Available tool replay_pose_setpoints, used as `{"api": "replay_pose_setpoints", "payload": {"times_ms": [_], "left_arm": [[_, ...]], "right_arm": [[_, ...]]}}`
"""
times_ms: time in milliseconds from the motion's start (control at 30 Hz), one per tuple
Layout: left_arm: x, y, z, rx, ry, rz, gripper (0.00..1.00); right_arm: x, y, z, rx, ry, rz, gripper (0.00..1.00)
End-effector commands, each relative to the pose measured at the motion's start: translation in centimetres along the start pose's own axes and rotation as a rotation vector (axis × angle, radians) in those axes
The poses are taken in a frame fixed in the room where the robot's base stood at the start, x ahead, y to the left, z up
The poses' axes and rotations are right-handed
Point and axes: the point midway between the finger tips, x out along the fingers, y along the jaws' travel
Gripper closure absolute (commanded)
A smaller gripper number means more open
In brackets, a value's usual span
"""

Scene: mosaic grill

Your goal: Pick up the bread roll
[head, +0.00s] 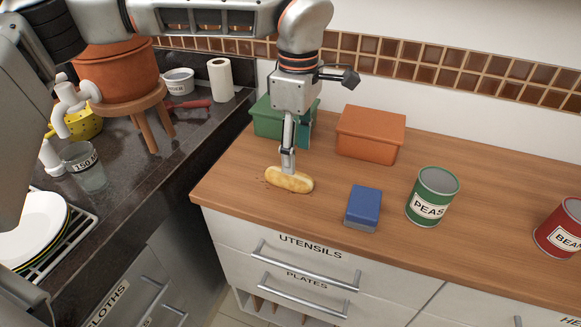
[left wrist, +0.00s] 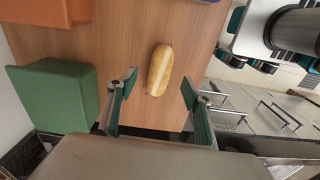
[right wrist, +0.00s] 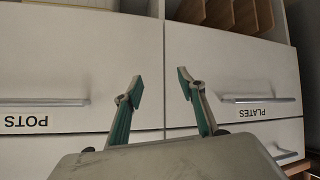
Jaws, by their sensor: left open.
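The bread roll (head: 289,180) is a long golden loaf lying on the wooden counter near its left front corner. In the left wrist view the roll (left wrist: 160,70) lies ahead of and between the lines of the open fingers, apart from them. My left gripper (head: 288,170) points down at the roll from above and partly overlaps it in the head view. Its two fingers are spread and empty in the left wrist view (left wrist: 158,82). My right gripper (right wrist: 158,78) shows only in its own wrist view, open and empty in front of drawer fronts.
A green box (head: 267,118) and an orange box (head: 371,135) stand behind the roll. A blue sponge-like block (head: 363,206), a green peas can (head: 432,197) and a red can (head: 561,228) stand to the right. Drawers labelled "PLATES" (right wrist: 245,70) are below.

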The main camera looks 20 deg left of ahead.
Motion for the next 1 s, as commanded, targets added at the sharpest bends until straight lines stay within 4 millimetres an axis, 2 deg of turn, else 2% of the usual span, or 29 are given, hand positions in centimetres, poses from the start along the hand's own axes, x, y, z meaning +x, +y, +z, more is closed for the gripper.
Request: {"api": "replay_pose_setpoints", "payload": {"times_ms": [200,400,633,900,933,1000], "left_arm": [[2.4,0.0,0.0,0.001,0.000,-0.003,0.50],[4.0,0.0,0.0,0.001,-0.001,-0.004,0.50],[7.3,0.1,0.0,0.001,-0.001,-0.005,0.50],[7.5,0.1,0.1,0.001,-0.001,0.000,0.50],[7.5,0.1,0.1,0.001,-0.001,0.000,0.55],[7.5,0.1,0.1,0.001,-0.001,0.000,0.73]], "right_arm": [[-0.3,-0.7,2.1,0.000,-0.035,-0.009,0.60],[-0.2,-0.8,2.8,-0.003,-0.045,-0.011,0.60],[0.1,-0.6,2.3,-0.007,-0.033,-0.007,0.60],[0.2,-0.2,1.3,-0.011,-0.015,-0.004,0.60],[0.2,-0.2,1.3,-0.011,-0.014,-0.004,0.60],[0.2,-0.2,1.3,-0.012,-0.015,-0.004,0.60]]}}
